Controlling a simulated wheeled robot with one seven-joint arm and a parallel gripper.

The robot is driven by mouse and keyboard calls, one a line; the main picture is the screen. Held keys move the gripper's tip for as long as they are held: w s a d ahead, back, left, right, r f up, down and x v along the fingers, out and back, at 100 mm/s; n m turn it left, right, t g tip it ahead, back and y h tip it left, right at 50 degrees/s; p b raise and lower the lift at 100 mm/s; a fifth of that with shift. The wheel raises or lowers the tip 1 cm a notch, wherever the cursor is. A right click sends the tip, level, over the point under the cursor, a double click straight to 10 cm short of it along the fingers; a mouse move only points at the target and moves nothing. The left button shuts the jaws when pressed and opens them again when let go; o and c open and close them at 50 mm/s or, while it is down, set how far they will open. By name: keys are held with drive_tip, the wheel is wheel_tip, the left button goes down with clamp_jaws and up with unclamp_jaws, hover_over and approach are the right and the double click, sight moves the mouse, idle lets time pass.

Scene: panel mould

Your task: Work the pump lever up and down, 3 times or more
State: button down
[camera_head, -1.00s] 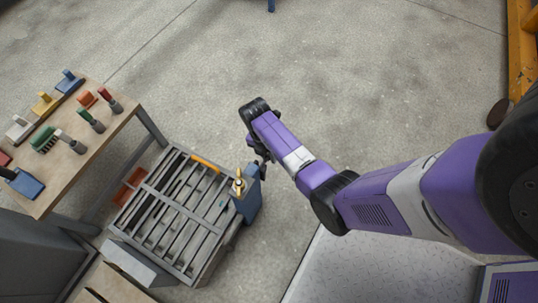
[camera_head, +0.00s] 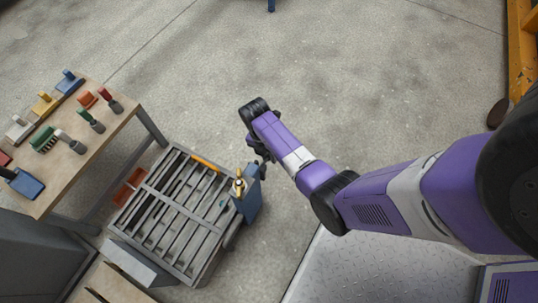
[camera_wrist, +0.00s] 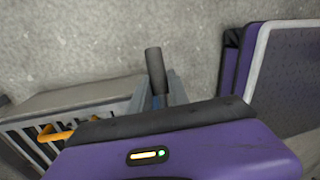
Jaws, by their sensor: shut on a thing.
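The pump lever shows in the wrist view as a dark cylindrical grip (camera_wrist: 155,68) standing up between the two grey fingers of my gripper (camera_wrist: 158,92). My gripper is shut on it. In the head view my gripper (camera_head: 262,160) is beside the blue pump body (camera_head: 249,203), at the right edge of the slatted mould frame. The brass fitting (camera_head: 239,184) sits on top of the pump. In the head view my wrist partly hides the lever, so its exact angle is hard to tell.
The grey slatted frame (camera_head: 150,222) lies left of the pump, with an orange bar (camera_head: 206,163) on it; the bar also shows in the wrist view (camera_wrist: 55,134). A wooden bench (camera_head: 120,122) with several brushes and tools stands at the left. The concrete floor beyond is clear.

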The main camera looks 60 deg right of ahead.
drive_tip(key=shift+r, duration=0.1)
drive_tip(key=r+h+p, duration=0.1)
drive_tip(key=h+p, duration=0.1)
drive_tip(key=p, duration=0.1)
drive_tip(key=shift+d+r+p, duration=0.2)
drive_tip(key=shift+r+p, duration=0.1)
drive_tip(key=shift+r, duration=0.05)
drive_tip(key=shift+d+r+h+p, duration=0.15)
drive_tip(key=shift+r+h+p, duration=0.15)
drive_tip(key=shift+h+p, duration=0.3)
drive_tip(key=shift+d+r+h+p, duration=0.15)
drive_tip(key=shift+r+h+p, duration=0.1)
drive_tip(key=shift+h+p, duration=0.35)
drive_tip(key=c, duration=1.3)
unclamp_jaws()
drive_tip(key=shift+o, duration=0.2)
drive_tip(key=p+v, duration=0.3)
drive_tip(key=v, duration=0.4)
drive_tip(key=shift+a+r, duration=0.25)
drive_tip(key=shift+r, duration=0.1)
